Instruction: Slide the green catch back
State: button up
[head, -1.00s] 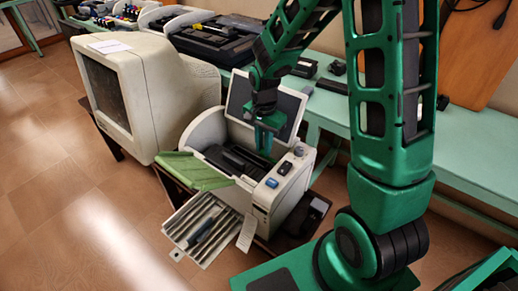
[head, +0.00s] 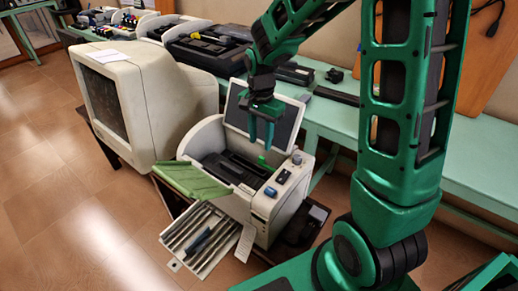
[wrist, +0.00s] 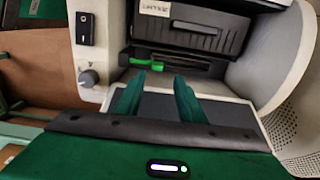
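The green catch (head: 262,162) shows as a small bright green tab inside the open printer (head: 262,207), near the right end of the dark bay. In the wrist view the gripper (wrist: 158,78) is open just short of the slot. The left finger lines up roughly with the catch; I cannot tell whether they touch.
The raised dark-faced lid (head: 283,113) stands behind my gripper. A green flap (head: 190,181) juts out left, and a ribbed tray (head: 183,241) extends in front. A beige monitor (head: 170,90) stands left. A rocker switch (wrist: 85,28) and a knob (wrist: 89,78) are beside the bay.

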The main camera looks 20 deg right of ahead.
notch_tip(320, 180, up, 4)
dwell(0.6)
jog(key=s+d+r+n, duration=0.1)
jog(key=s+d+r, duration=0.2)
jog(key=s+d, duration=0.25)
jog(key=s+d+r+n, duration=0.2)
jog(key=s+d+r, duration=0.1)
jog(key=s+d, duration=0.3)
jog(key=s+d+n, duration=0.2)
jog(key=s, duration=1.3)
jog(key=shift+s+r+n, duration=0.15)
jog(key=shift+s+n, duration=0.2)
jog(key=shift+n, duration=0.05)
jog(key=shift+w, duration=0.15)
